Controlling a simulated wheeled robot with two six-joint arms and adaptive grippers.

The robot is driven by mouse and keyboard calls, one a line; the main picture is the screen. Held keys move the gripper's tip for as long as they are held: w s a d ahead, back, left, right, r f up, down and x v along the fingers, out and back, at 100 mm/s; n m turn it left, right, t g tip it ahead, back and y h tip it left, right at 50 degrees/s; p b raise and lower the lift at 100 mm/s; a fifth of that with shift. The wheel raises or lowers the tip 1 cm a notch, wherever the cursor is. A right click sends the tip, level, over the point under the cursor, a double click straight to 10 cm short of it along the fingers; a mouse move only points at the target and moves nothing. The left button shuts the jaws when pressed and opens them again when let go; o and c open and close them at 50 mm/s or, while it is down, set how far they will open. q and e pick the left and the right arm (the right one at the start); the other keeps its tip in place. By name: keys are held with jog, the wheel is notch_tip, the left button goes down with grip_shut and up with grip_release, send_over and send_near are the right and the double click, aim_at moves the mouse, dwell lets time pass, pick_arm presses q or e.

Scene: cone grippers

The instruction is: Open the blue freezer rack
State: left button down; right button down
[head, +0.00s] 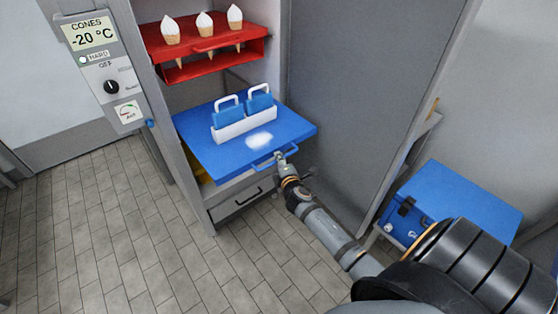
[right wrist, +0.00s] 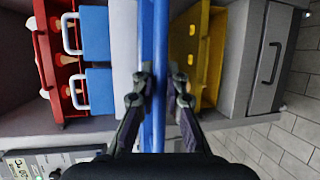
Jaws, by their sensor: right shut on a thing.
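The blue freezer rack (head: 205,152) stands pulled out of the freezer cabinet, its front part beyond the cabinet opening. A white holder (head: 245,130) with two blue pieces with white loop handles stands on it, beside a whitish patch. My right gripper (head: 281,160) is shut on the blue handle (head: 292,152) at the rack's front edge. In the right wrist view the fingers (right wrist: 160,82) close on both sides of the blue bar, and the rack shows edge-on (right wrist: 147,35). My left gripper is not in view.
A red rack (head: 228,46) with three cones is above. A yellow rack (right wrist: 188,40) and a grey drawer (right wrist: 266,60) are below. The freezer door (head: 360,90) stands open at right. A blue cool box (head: 465,200) sits farther right. The tiled floor at left is clear.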

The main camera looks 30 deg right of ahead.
jog(key=c, duration=1.6)
grip_release()
jog(key=shift+s+f, duration=0.2)
jog(key=shift+o, duration=1.2)
jog(key=shift+s+r, duration=0.1)
jog(key=shift+r, duration=0.05)
jog(key=v, duration=1.2)
